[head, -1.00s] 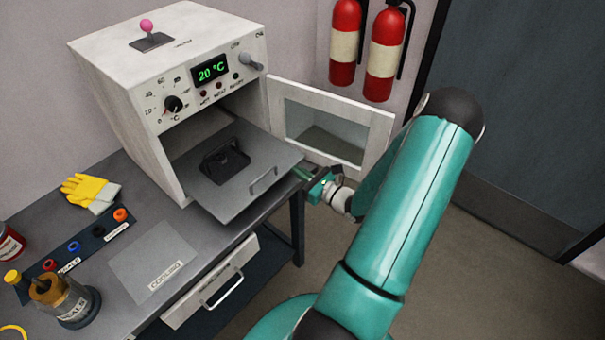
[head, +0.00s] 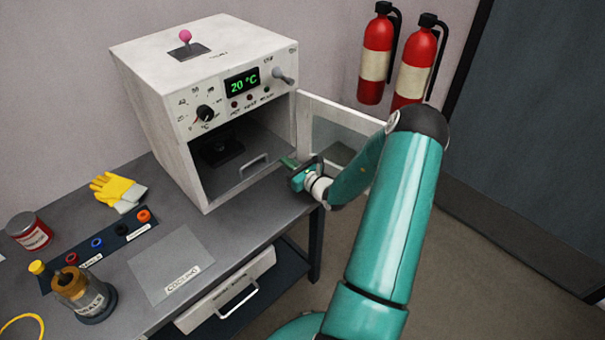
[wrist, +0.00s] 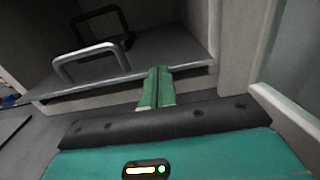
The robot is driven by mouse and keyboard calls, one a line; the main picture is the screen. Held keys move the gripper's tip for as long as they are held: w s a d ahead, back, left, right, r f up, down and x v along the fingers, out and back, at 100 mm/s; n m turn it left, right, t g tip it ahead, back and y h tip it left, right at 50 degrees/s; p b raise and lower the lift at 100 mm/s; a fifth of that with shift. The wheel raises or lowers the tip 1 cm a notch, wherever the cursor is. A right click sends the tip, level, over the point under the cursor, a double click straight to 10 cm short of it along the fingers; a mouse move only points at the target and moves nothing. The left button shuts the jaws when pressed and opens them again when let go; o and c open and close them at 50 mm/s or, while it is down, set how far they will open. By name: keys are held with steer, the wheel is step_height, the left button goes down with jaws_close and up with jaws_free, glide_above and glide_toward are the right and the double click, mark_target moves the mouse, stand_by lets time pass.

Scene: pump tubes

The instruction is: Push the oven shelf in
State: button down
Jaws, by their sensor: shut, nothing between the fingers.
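The white oven (head: 150,115) stands on the bench with its door (head: 345,120) swung open to the right. The grey oven shelf (head: 232,182) sits inside the oven, with its front handle (head: 254,165) near the opening. A black object with a handle (head: 218,150) rests on the shelf. My gripper (head: 288,163) is at the right front of the shelf. In the wrist view the shut green fingers (wrist: 157,88) are at the shelf's front edge, right of the shelf handle (wrist: 90,62); contact is hard to tell.
The open door stands close to the right of my gripper. The cooling plate (head: 172,265), yellow gloves (head: 118,190), a plug strip and a jar (head: 85,295) lie left on the bench. Fire extinguishers (head: 377,60) hang behind.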

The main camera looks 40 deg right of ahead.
mark_target(277, 155)
steer(key=w, duration=0.4)
steer(key=shift+w+a, duration=0.1)
steer(key=shift+w, duration=0.25)
steer(key=shift+w+r, duration=0.1)
steer(key=shift+w, duration=0.05)
steer(key=shift+w+a+r, duration=0.1)
steer(key=shift+w, duration=0.05)
